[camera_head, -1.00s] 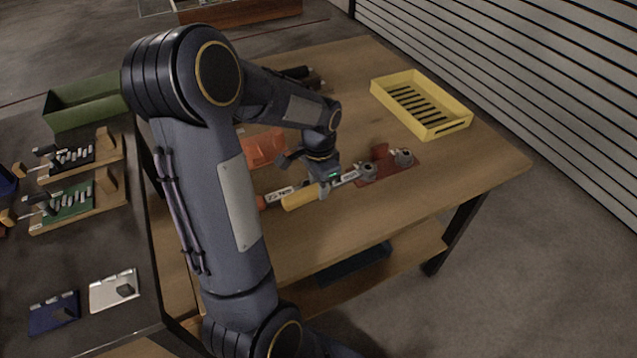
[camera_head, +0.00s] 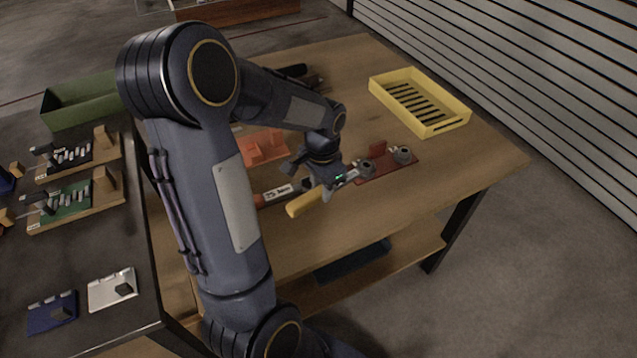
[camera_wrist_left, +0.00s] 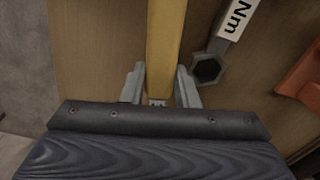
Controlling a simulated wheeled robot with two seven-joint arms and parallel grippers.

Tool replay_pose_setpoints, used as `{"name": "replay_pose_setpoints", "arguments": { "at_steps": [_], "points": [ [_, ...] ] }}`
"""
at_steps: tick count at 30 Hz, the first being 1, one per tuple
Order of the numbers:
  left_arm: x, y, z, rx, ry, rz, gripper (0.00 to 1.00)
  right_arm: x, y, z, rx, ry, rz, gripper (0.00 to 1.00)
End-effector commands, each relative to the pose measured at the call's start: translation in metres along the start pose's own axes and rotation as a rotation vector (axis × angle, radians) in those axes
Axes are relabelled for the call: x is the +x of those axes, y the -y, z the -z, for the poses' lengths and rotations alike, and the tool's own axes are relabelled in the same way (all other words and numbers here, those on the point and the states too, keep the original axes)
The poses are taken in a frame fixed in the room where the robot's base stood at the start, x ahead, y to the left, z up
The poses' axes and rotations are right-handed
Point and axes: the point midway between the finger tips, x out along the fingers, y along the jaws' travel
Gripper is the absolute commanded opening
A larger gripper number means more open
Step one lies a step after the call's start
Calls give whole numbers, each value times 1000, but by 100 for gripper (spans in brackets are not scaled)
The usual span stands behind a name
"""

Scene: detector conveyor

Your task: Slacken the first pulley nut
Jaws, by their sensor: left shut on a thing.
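My left gripper (camera_head: 329,186) is shut on a yellow-handled wrench (camera_head: 305,203). Its handle sticks out toward the front left and also shows in the left wrist view (camera_wrist_left: 165,45) between the two fingers. The wrench's grey shaft runs to the nearer of two grey pulleys (camera_head: 367,168) on a red plate (camera_head: 391,169). I cannot tell whether its head sits around the nut. The second pulley (camera_head: 402,155) stands further right, clear of the wrench. My right gripper is not in view.
A second wrench (camera_head: 278,192) with a white label lies just left of my gripper; its hex ring end shows in the wrist view (camera_wrist_left: 207,69). An orange holder (camera_head: 262,147) stands behind it. A yellow tray (camera_head: 455,126) is at the back right. The table's front right is clear.

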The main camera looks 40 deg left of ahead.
Motion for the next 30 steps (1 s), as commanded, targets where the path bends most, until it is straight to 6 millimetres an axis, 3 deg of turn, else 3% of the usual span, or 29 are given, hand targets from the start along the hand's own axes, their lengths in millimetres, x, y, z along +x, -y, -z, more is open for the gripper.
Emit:
{"name": "replay_pose_setpoints", "arguments": {
  "at_steps": [16, 30],
  "points": [
    [0, -6, 0, -42, -1, 1, 0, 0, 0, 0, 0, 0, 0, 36],
    [0, -28, 3, -183, -1, -3, 0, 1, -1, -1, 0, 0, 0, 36]
  ]
}}
